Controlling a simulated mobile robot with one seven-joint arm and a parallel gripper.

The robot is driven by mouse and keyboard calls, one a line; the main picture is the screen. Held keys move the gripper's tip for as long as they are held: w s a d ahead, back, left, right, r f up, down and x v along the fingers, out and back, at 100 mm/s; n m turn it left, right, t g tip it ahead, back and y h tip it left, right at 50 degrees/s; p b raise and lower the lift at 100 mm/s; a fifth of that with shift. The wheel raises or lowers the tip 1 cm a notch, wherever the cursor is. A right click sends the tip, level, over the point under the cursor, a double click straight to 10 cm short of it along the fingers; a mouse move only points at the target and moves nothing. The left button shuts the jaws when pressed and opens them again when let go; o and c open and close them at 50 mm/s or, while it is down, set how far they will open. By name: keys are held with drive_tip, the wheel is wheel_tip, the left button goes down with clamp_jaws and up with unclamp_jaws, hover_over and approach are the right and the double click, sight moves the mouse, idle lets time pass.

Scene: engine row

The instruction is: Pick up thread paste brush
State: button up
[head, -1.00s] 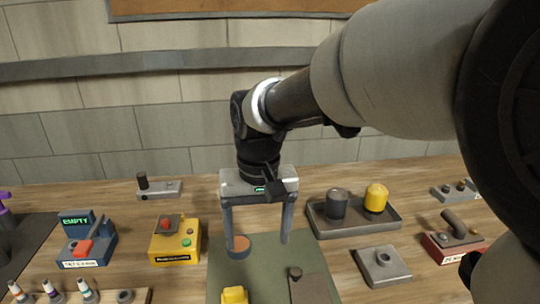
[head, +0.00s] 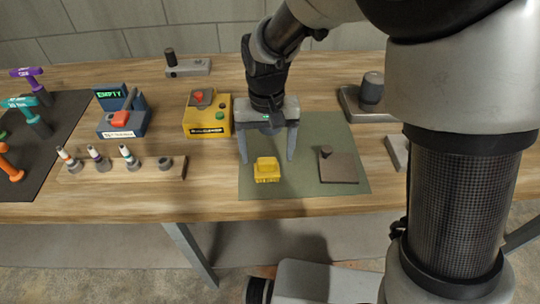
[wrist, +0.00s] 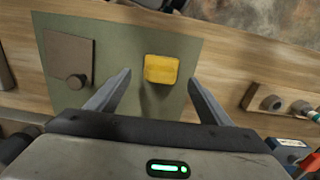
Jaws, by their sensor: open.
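Three slim white items with red, purple and teal bands stand upright in a wooden rack (head: 110,174) at the left front. I cannot tell which, if any, is the thread paste brush. The wrist view shows part of the rack (wrist: 253,97) at the right edge. My gripper (head: 267,160) is open and points down over the green mat (head: 300,130), right of the rack. In the wrist view, my gripper (wrist: 160,76) has nothing between its fingers, and a yellow block (wrist: 161,69) appears beyond and between the tips.
A yellow button box (head: 207,119) and a blue device marked EMPTY (head: 122,118) stand behind the rack. A brown plate with a knob (head: 338,168) lies on the green mat's right. A tray (head: 352,108) stands behind.

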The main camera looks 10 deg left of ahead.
sight(266, 159)
wheel_tip(266, 159, down, 6)
drive_tip(key=shift+s+a+r, duration=0.1)
drive_tip(key=shift+r, duration=0.05)
idle(0.3)
drive_tip(key=c, duration=1.2)
drive_tip(key=shift+o, duration=0.2)
wheel_tip(266, 159, up, 10)
drive_tip(key=shift+r+p, duration=0.1)
drive_tip(key=shift+p, duration=0.2)
drive_tip(key=o, duration=0.4)
drive_tip(key=shift+c, duration=1.3)
